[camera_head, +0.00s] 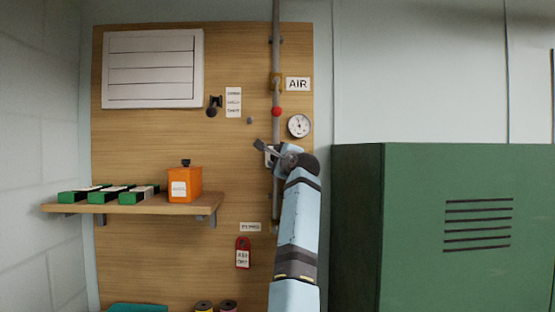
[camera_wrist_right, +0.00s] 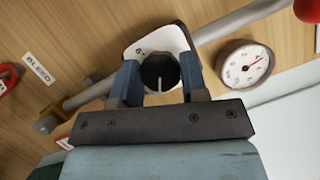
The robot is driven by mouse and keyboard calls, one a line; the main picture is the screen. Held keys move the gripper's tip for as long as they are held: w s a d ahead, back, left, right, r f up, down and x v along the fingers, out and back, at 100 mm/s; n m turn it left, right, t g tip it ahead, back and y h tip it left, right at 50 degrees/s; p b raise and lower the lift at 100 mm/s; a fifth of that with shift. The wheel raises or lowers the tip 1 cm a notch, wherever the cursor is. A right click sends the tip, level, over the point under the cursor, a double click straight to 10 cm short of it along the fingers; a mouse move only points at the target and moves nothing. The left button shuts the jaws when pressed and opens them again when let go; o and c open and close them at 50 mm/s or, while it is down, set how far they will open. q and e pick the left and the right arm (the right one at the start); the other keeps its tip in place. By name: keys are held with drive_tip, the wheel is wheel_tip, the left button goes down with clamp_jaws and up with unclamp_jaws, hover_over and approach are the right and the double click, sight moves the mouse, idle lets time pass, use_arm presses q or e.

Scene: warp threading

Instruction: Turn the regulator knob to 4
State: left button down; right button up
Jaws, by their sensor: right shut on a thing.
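The regulator knob (camera_wrist_right: 160,73) is round and black with a white pointer line, set in front of a white dial plate (camera_wrist_right: 150,40) with small markings, partly covered. In the right wrist view my right gripper (camera_wrist_right: 160,80) has a finger on each side of the knob and is shut on it. In the head view my right gripper (camera_head: 268,150) is at the pipe on the board, and the knob is hidden behind it and the wrist. The pressure gauge (camera_wrist_right: 245,64) is beside the knob; it also shows in the head view (camera_head: 299,126). My left gripper is out of view.
A vertical grey pipe (camera_head: 276,60) with a red ball (camera_head: 276,112) runs above the gripper. A shelf (camera_head: 140,207) at left holds an orange box (camera_head: 185,185) and green-based blocks (camera_head: 110,194). A red tag (camera_head: 242,253) hangs below. A green cabinet (camera_head: 450,180) stands at right.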

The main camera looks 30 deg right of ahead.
drive_tip(key=shift+f, duration=0.1)
drive_tip(key=o, duration=0.9)
drive_tip(key=shift+s, duration=0.1)
drive_tip(key=b+v, duration=0.5)
drive_tip(key=v, duration=0.8)
drive_tip(key=shift+s, duration=0.35)
